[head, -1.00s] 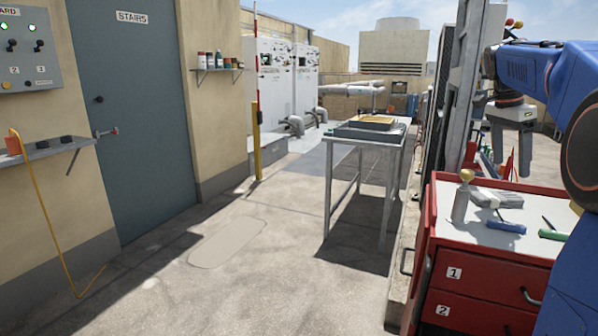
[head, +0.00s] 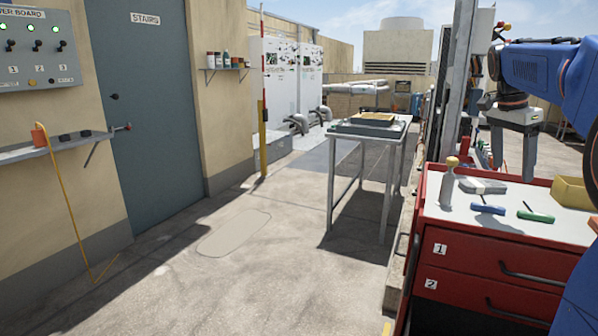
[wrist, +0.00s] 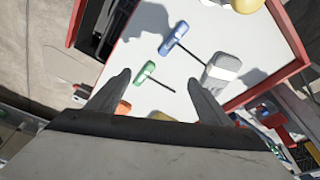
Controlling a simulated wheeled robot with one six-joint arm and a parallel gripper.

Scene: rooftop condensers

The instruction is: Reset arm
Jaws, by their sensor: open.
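My gripper (head: 513,172) hangs from the blue arm at the right of the head view, fingers pointing down and apart. It is above the far part of the red tool cart's white top (head: 570,222). In the wrist view my gripper (wrist: 160,78) is open, with nothing held between its fingers. A green-handled T tool (wrist: 150,72) and a blue-handled T tool (wrist: 173,38) lie on the cart top below. A grey and white block (wrist: 222,72) lies beside them.
A grey bottle with a tan top (head: 449,186) and a yellow bin (head: 575,191) stand on the cart. A wall shelf (head: 60,146) juts out at left. The middle floor is clear.

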